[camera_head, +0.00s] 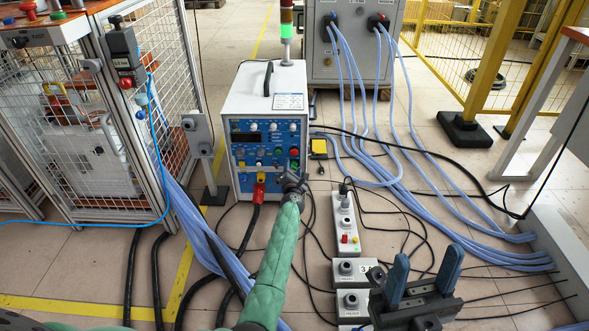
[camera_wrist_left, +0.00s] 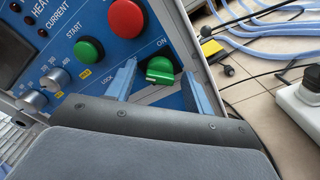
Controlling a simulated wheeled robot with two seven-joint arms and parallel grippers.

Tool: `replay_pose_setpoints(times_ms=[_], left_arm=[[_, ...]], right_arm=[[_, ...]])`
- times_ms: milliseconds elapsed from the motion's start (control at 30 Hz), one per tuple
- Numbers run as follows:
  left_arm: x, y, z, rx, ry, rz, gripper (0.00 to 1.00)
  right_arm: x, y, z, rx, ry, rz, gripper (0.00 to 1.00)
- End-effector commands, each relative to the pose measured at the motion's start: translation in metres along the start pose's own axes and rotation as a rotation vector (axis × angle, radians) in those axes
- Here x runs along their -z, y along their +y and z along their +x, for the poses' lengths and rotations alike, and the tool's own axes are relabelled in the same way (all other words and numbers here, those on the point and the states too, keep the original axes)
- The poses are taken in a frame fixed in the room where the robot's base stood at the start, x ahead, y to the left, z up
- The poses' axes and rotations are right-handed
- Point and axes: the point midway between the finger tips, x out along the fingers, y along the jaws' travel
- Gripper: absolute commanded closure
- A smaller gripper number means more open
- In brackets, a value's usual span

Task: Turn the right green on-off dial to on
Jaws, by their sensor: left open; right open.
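The green dial (camera_wrist_left: 160,70) is on the blue panel (camera_wrist_left: 125,30) of the heater, beside the "LOCK" and "ON" labels, in the left wrist view. Its raised grip lies roughly crosswise in that picture, slightly tilted. My left gripper (camera_wrist_left: 159,69) is open, with one blue finger on each side of the dial; I cannot tell whether they touch it. In the head view my left gripper (camera_head: 294,182) is at the lower right of the white heater box (camera_head: 262,86) and covers part of its front. My right gripper (camera_head: 422,284) is open and empty above the floor, away from the heater.
A red button (camera_wrist_left: 127,17) and a green start button (camera_wrist_left: 89,50) sit close to the dial. A red connector (camera_head: 259,192) with a black cable is at the panel's lower edge. Blue hoses (camera_head: 385,130) and a white control box (camera_head: 345,222) lie to the right.

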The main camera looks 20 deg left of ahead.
Motion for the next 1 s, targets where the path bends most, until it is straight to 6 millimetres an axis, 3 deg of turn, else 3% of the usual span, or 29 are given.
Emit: replay_pose_setpoints(times_ms=[100,300,333,733,1000], left_arm=[[0.0,0.0,0.0,0.0,0.0,0.0,0.52],[0.0,0.0,0.0,0.0,0.0,0.0,0.91],[0.0,0.0,0.0,0.0,0.0,0.0,0.93],[-0.001,0.001,0.0,0.001,0.0,0.074,0.93],[-0.003,0.001,-0.001,0.003,0.0,0.272,0.93]], right_arm=[[0.0,0.0,0.0,-0.001,-0.001,0.0,0.5],[0.0,0.0,0.0,-0.001,-0.001,0.001,0.5],[0.0,0.0,0.0,-0.001,-0.002,0.001,0.5],[0.002,-0.001,0.009,0.0,0.008,0.007,0.5],[0.006,-0.003,0.043,0.013,0.078,0.016,0.5]])
